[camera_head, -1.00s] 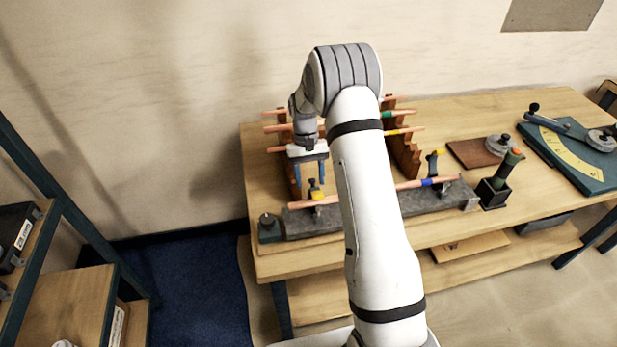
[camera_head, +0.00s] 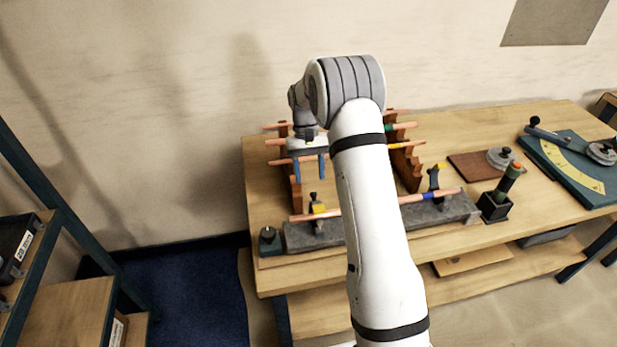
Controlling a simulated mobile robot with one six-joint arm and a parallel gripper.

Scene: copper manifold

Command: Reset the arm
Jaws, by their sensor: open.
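My gripper (camera_head: 310,168) hangs from my white arm over the left part of the wooden workbench (camera_head: 265,210). Its two blue-grey fingers point down and stand apart, with nothing seen between them. Behind and beside it, several copper pipes lie across a brown notched wooden rack (camera_head: 408,165); my arm hides their middles. In front of it, a copper pipe (camera_head: 425,196) with a blue band lies along a grey stone-like block (camera_head: 455,208) with yellow-marked clamps (camera_head: 317,207). My forearm hides the middle of this pipe and block.
Right of the block stand a black holder (camera_head: 494,205) with a dark green tool, a brown board (camera_head: 473,165) with a grey disc, and a green plate (camera_head: 575,165) with a yellow scale. A shelf (camera_head: 50,290) stands at the lower left. Air above the bench's left end is clear.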

